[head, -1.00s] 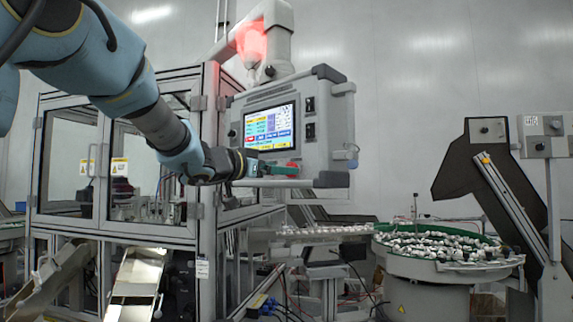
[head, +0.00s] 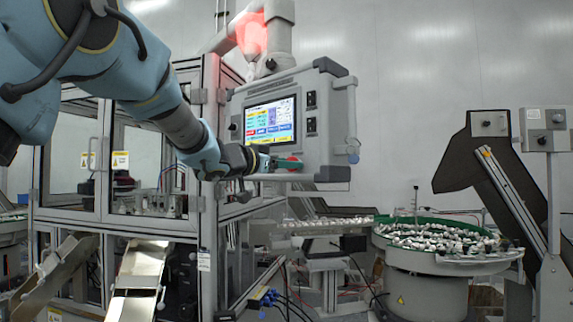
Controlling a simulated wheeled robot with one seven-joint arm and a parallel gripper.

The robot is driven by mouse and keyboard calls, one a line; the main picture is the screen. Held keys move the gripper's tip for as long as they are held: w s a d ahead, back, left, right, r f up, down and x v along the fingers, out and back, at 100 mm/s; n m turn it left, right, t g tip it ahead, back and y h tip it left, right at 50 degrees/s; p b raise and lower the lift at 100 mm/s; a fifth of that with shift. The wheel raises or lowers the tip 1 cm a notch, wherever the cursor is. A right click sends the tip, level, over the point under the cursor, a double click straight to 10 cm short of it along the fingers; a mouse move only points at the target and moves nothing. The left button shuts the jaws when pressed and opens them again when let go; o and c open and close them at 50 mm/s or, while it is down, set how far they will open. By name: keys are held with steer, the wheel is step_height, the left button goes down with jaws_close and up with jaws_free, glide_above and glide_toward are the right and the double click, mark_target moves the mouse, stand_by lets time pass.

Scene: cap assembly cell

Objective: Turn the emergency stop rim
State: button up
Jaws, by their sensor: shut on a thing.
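The emergency stop (head: 290,163) is a small red part low on the front of the grey control panel (head: 322,150). My gripper (head: 276,165) comes in from the left, in front of the panel's lower edge, and its fingers are shut on the emergency stop rim. The fingers hide most of the rim, so its turn angle cannot be told. The panel's lit screen (head: 270,122) is just above my gripper.
A framed glass machine cabinet (head: 130,165) stands close behind my arm. A round green-rimmed bowl (head: 430,240) full of small parts is at lower right, with a dark conveyor (head: 500,190) beside it. Metal chutes (head: 138,275) are at lower left.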

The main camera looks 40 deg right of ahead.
jaws_close()
steer(key=shift+s+m+b, duration=0.1)
steer(key=shift+m+b, duration=2.05)
steer(key=shift+m, duration=1.65)
steer(key=o, duration=0.7)
jaws_free()
